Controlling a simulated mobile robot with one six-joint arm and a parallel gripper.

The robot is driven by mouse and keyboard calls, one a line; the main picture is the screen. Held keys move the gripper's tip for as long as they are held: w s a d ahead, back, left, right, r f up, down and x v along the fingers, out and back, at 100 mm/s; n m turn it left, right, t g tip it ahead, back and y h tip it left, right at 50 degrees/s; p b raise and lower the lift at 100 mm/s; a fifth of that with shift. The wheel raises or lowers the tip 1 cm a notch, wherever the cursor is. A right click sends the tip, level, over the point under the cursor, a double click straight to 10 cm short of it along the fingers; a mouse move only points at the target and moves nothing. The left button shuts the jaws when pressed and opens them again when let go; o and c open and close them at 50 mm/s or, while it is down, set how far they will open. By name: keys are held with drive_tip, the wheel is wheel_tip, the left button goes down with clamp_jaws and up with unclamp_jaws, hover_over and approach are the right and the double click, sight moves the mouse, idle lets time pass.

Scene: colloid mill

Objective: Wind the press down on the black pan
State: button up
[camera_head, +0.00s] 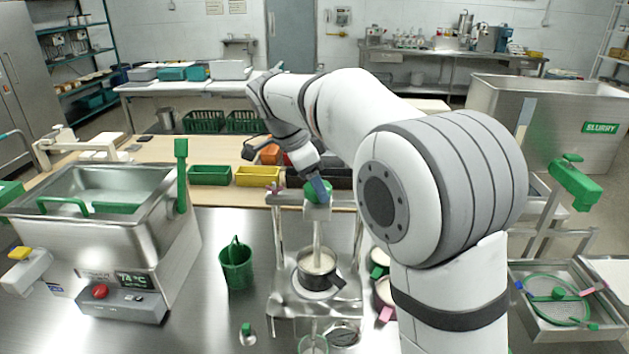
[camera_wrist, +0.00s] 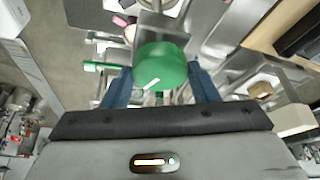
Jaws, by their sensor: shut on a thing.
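The press (camera_head: 317,234) stands on the steel bench, with a frame of two posts and a central screw. Its green knob (camera_head: 317,189) is at the top of the screw. My gripper (camera_wrist: 166,80) is shut on the green knob (camera_wrist: 160,66), one blue finger on each side of it, with a white mark on the knob's face. The black pan (camera_head: 318,268) sits on the press base under the screw, with pale contents and its handle toward the lower right. From this view I cannot tell whether the press plate touches the contents.
A green bucket (camera_head: 237,264) stands left of the press, and a steel bath (camera_head: 92,200) farther left. Small pots, one with a pink handle (camera_head: 385,313), stand close to the right. Yellow (camera_head: 257,176) and green (camera_head: 210,175) bins line the table behind.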

drive_tip(key=shift+m, duration=0.3)
drive_tip(key=o, duration=1)
drive_tip(key=shift+a, duration=0.1)
drive_tip(key=w+v, duration=0.1)
drive_tip(key=v, duration=0.6)
drive_tip(key=shift+s+r, duration=0.4)
drive_tip(key=shift+s, duration=0.05)
drive_tip(key=shift+a, duration=0.1)
